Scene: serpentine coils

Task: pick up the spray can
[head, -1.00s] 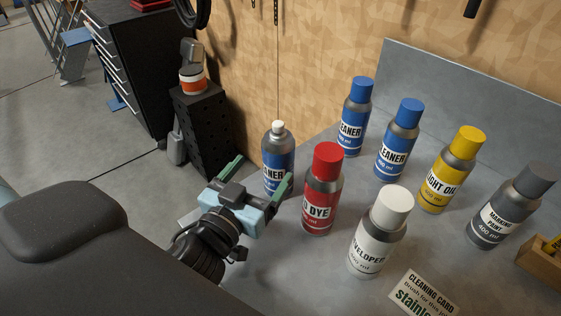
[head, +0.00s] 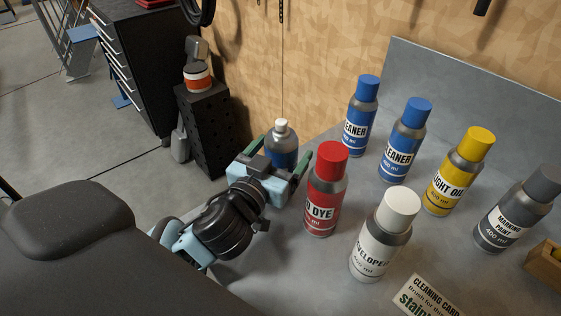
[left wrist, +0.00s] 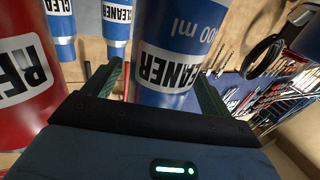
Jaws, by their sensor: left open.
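A blue cleaner spray can with a white nozzle (head: 281,146) stands upright at the back left of the workbench. It also shows large in the left wrist view (left wrist: 180,50). My left gripper (head: 287,153) is open, and its green fingers reach along both sides of this can. In the left wrist view the can lies between the two fingers (left wrist: 160,88); whether either finger touches it I cannot tell. The gripper hides the can's lower part in the head view. My right gripper is in neither view.
A red-capped dye can (head: 326,190) stands close to the gripper's right finger. A white-capped developer can (head: 383,236), two blue-capped cleaner cans, a yellow-capped oil can (head: 459,172) and a grey-capped paint can (head: 516,212) stand further right. A cleaning card (head: 428,296) lies in front.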

